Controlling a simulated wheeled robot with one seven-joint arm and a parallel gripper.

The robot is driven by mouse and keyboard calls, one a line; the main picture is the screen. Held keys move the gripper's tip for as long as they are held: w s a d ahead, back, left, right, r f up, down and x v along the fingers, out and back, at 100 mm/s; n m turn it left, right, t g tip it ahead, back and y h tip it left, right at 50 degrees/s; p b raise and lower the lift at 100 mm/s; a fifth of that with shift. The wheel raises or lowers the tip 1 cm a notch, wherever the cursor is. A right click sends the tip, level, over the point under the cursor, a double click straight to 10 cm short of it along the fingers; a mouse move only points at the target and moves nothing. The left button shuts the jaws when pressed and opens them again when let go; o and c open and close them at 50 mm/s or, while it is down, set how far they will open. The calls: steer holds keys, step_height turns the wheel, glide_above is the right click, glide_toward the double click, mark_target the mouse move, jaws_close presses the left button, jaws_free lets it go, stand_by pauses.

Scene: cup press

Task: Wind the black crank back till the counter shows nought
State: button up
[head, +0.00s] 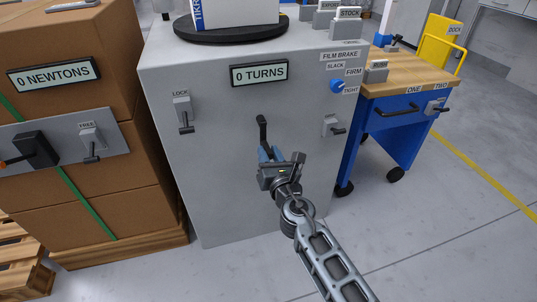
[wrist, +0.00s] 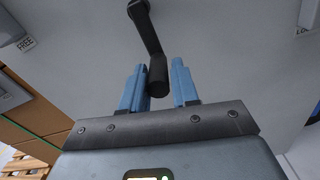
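The black crank (head: 262,128) is on the front of the grey cabinet (head: 215,150), below its counter (head: 259,73). The counter reads "0 TURNS". The crank arm hangs downward from its pivot. My gripper (head: 270,154) is in front of the cabinet at the crank's lower end. In the wrist view, the black crank handle (wrist: 157,76) lies between the two blue fingers of my gripper (wrist: 160,72). The fingers are apart, with a gap between the handle and the right finger. The left finger is close to the handle; whether they touch I cannot tell.
A lever marked LOCK (head: 184,112) is left of the crank. Another lever (head: 334,127) and a blue film brake knob (head: 337,86) are to the right. Stacked cartons (head: 85,110) stand left; a blue cart (head: 400,125) stands right. The floor in front is clear.

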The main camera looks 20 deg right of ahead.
steer(key=o, duration=0.3)
steer(key=shift+s+p, duration=0.6)
steer(key=shift+s, duration=3.3)
